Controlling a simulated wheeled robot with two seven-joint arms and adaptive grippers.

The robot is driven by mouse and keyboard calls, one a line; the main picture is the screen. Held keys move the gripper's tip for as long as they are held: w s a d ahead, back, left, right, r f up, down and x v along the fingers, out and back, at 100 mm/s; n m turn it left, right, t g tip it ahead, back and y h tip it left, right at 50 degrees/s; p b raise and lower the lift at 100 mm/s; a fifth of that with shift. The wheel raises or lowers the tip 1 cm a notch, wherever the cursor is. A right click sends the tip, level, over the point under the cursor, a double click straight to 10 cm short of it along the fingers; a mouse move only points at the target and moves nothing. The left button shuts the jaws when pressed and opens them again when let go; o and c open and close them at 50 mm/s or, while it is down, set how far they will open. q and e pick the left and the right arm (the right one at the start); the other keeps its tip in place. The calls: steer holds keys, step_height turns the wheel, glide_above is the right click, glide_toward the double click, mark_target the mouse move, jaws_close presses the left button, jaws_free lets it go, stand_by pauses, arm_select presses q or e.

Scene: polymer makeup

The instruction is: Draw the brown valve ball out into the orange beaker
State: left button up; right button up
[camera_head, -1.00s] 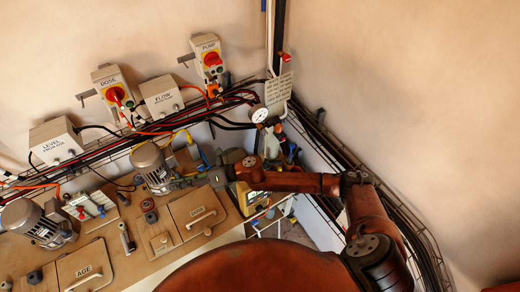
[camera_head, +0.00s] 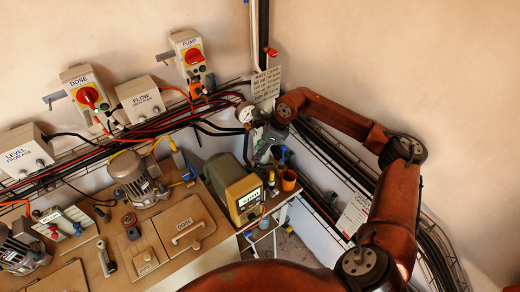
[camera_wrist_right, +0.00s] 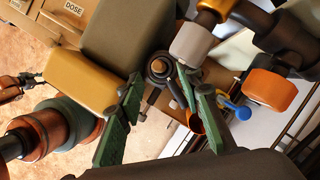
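My right gripper (camera_head: 261,140) is at the back corner, beside the gauge, above the orange beaker. In the right wrist view it (camera_wrist_right: 163,100) is open, with two green fingers apart. A round dark fitting with a tan-brown centre (camera_wrist_right: 159,67) shows beyond the gap between the fingers; I cannot tell whether it is the brown valve ball. The orange beaker (camera_head: 288,180) stands at the right end of the bench, next to a yellow-and-dark bottle (camera_head: 272,184). My left gripper is not in view.
A yellow-and-grey instrument (camera_head: 236,188) stands left of the beaker. A blue-handled part (camera_head: 283,155) is just behind it. The pressure gauge (camera_head: 246,113) and cables run along the wall. A wire cable tray (camera_head: 325,165) borders the right.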

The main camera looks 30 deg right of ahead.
steer(key=shift+p+x, duration=0.35)
steer(key=shift+x, duration=2.5)
steer(key=shift+a, duration=0.1)
steer(key=shift+c, duration=0.2)
jaws_close()
